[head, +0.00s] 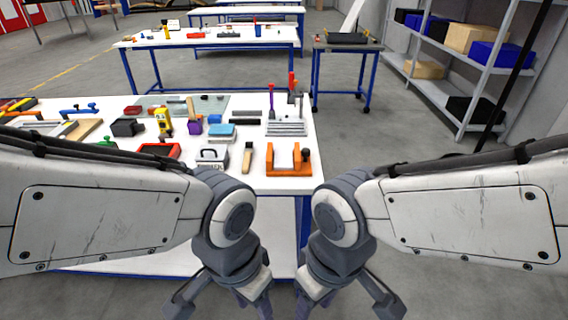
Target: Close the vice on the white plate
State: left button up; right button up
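An orange vice (288,171) sits at the near right corner of the white workbench, with a dark part on its right side. A white plate (285,154) stands upright between the vice's raised orange sides. At this size I cannot tell whether the jaws touch the plate. My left gripper (222,307) and my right gripper (348,307) hang low at the bottom of the head view, in front of the bench. Both have their fingers spread and look empty. Both are well apart from the vice.
The workbench (310,120) holds many tools left of and behind the vice, including a wooden-handled brush (248,157), a white-and-grey block (212,156) and a yellow tool (164,122). Shelves (440,85) stand at right. Floor (370,140) right of the bench is clear.

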aim_at(305, 151)
jog(key=k, duration=0.55)
jog(key=u, duration=0.8)
jog(key=i, duration=1.45)
jog(key=z, duration=0.85)
